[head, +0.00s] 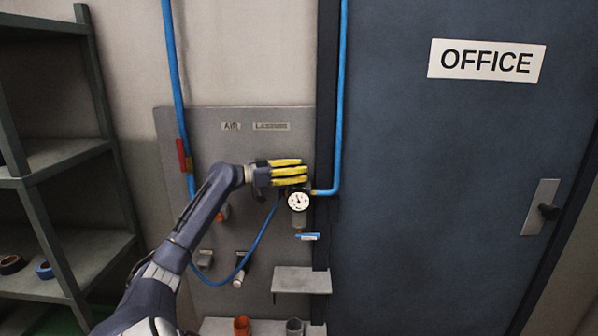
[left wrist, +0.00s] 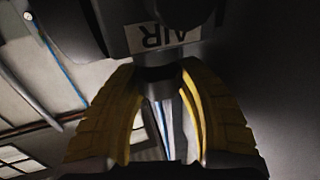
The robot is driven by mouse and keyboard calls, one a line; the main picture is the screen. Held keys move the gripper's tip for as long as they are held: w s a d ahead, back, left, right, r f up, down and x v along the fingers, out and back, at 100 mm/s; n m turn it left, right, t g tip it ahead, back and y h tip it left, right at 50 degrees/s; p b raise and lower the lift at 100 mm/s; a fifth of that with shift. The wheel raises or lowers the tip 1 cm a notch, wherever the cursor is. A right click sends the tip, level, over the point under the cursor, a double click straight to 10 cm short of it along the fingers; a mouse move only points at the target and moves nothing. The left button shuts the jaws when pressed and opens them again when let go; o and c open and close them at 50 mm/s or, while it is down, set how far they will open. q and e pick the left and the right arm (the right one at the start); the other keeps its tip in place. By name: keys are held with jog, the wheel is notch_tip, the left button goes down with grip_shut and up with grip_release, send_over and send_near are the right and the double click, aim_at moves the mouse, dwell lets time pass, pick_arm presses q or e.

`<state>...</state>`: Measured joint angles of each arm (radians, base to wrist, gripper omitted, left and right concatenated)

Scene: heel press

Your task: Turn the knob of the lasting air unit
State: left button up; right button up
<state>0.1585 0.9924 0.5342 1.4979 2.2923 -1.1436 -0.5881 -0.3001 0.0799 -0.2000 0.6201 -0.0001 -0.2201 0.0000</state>
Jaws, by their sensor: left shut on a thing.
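The lasting air unit is mounted on a grey wall panel (head: 240,230), under small plates that read AIR (head: 231,126) and what looks like LASTING (head: 271,126). Its round white gauge (head: 298,201) faces me. My left gripper (head: 300,172), with yellow fingers, is at the top of the unit, just above the gauge. In the left wrist view its fingers (left wrist: 163,80) close from both sides around a dark round part, which I take to be the knob (left wrist: 160,73). An upside-down AIR label (left wrist: 163,38) shows beyond it. In the head view the fingers hide the knob. My right gripper is out of view.
A blue pipe (head: 340,100) runs down beside the unit, and another pipe (head: 175,80) with a red handle (head: 184,155) is at left. A small shelf (head: 301,280) juts out below. A dark OFFICE door (head: 440,180) is right; a rack (head: 60,155) stands left.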

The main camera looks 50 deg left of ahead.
pick_arm(q)
jog(key=shift+f+h, duration=0.1)
jog(key=shift+h, duration=0.2)
jog(key=o, duration=0.9)
jog(key=shift+d+y, duration=0.1)
jog(key=shift+y, duration=0.3)
jog(key=shift+n+t+y, duration=0.7)
jog(key=shift+n+y, duration=0.7)
jog(key=shift+y, duration=0.5)
jog(key=shift+n+y, duration=0.5)
jog(key=shift+y, duration=0.3)
jog(key=shift+n+y, duration=0.6)
jog(key=shift+y, duration=0.3)
